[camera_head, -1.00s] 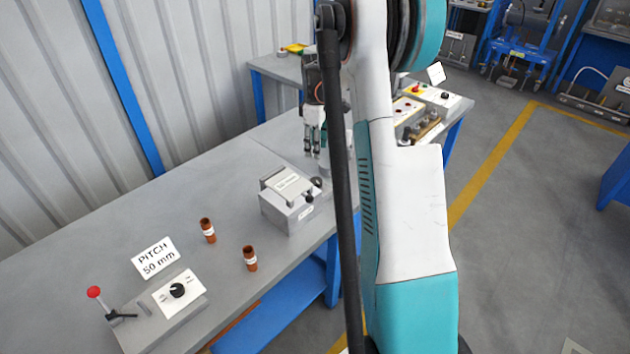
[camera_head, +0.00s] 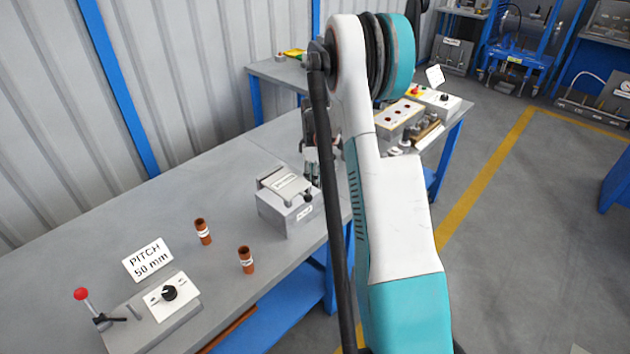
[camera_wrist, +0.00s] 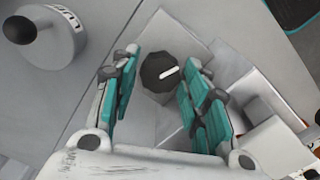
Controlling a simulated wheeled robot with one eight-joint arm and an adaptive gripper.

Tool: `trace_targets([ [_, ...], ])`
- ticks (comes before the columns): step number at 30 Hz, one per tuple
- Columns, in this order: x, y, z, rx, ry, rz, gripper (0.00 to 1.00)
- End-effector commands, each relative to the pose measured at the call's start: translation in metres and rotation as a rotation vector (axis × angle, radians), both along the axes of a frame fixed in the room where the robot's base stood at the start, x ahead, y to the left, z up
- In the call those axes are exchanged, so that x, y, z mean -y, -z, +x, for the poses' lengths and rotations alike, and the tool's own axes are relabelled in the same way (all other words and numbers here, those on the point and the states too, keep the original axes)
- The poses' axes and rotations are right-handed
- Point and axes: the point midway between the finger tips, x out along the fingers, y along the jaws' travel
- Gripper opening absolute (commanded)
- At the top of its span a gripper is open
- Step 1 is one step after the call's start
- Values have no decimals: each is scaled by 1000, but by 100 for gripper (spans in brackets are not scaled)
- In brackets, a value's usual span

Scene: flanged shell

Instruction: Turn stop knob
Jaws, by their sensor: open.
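A black faceted knob with a white pointer line (camera_wrist: 158,75) sits between my gripper's (camera_wrist: 160,62) two teal-and-grey fingers in the wrist view. The fingers stand apart on either side of it, with gaps showing, so the gripper is open and not clamped on it. In the head view my gripper (camera_head: 312,165) points down at the back right of a grey box (camera_head: 285,215) with a label plate on its top. A dark knob (camera_head: 307,198) shows on that box's right side. I cannot read a stop label on any knob.
A black-tipped pale cylinder (camera_wrist: 50,40) shows at the wrist view's upper left. On the bench, two brown cylinders (camera_head: 203,232) (camera_head: 246,260) stand left of the box. A panel (camera_head: 160,310) with a dial and red-tipped lever is at front left, beside a PITCH 50 mm sign (camera_head: 148,260).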

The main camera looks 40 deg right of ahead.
Motion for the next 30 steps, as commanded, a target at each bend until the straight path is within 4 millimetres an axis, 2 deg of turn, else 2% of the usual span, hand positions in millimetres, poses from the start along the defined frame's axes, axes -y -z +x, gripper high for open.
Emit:
trace_targets([
  [9, 0, 2, 0, 0, 0, 0, 40],
  [13, 0, 2, 0, 0, 0, 0, 10],
  [23, 0, 2, 0, 0, 22, 0, 10],
  [30, 0, 2, 0, 0, 132, 0, 10],
])
